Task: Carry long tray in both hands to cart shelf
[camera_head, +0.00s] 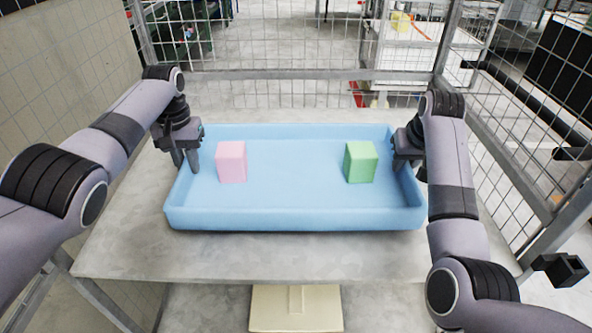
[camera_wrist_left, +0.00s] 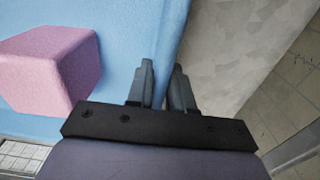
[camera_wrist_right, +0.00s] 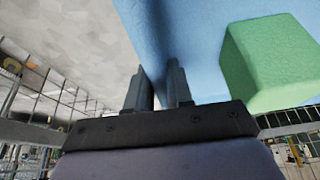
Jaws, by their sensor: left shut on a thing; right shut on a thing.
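The long tray (camera_head: 290,217) is light blue with low walls. It is at a grey table, and I cannot tell whether it rests on the top or is just above it. A pink block (camera_head: 231,162) stands inside at the left, and a green block (camera_head: 361,162) stands inside at the right. My left gripper (camera_head: 186,168) is shut on the tray's left wall; in the left wrist view its fingers (camera_wrist_left: 160,85) straddle that wall. My right gripper (camera_head: 408,165) is shut on the right wall, its fingers (camera_wrist_right: 160,88) on either side of it.
The grey table (camera_head: 300,262) has bare room in front of the tray. Wire mesh panels (camera_head: 290,94) stand behind and at both sides, with metal posts at the corners. A beige pedestal (camera_head: 296,308) shows below the table's front edge.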

